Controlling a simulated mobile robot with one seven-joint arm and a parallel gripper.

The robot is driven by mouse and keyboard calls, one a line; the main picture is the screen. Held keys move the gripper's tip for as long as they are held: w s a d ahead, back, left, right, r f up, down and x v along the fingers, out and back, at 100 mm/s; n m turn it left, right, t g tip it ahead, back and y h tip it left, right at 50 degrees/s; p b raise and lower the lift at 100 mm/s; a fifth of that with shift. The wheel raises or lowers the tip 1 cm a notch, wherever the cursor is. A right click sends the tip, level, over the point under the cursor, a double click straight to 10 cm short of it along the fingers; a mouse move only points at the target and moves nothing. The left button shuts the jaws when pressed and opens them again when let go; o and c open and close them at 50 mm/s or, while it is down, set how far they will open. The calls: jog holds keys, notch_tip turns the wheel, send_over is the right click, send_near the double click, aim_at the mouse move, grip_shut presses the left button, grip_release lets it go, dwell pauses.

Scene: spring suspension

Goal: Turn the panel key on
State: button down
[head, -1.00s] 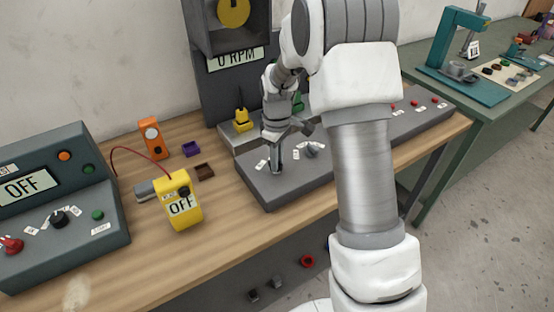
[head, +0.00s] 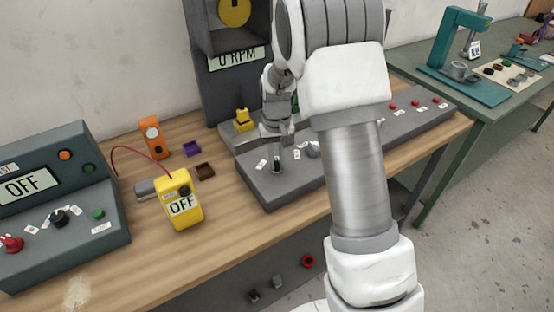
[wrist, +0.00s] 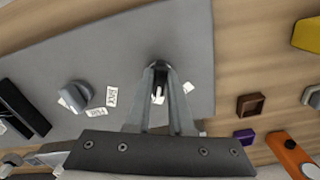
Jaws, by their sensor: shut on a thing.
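The grey control panel (head: 268,190) lies on the wooden bench in front of the tall machine, and it fills much of the wrist view (wrist: 185,35). My gripper (head: 277,165) points down at the panel's left part. In the wrist view its two fingers (wrist: 158,75) converge and are shut on the panel key (wrist: 158,64), a small dark piece mostly hidden between the fingertips. White labels lie on the panel around it. The key's turned angle cannot be made out. The machine's display (head: 238,59) reads 0 RPM.
A grey knob (wrist: 75,95) sits on the panel beside my gripper. A yellow meter (head: 180,200) reading OFF, an orange device (head: 153,138) and small purple and brown blocks stand left of the panel. A grey console (head: 60,215) reading OFF is at far left.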

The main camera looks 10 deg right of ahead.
aim_at(276, 163)
jog(key=shift+m, duration=1.1)
jog(key=c, duration=0.8)
grip_release()
jog(key=shift+r, duration=0.1)
notch_tip(276, 163, up, 17)
jog(key=p, duration=0.1)
jog(key=shift+r, duration=0.15)
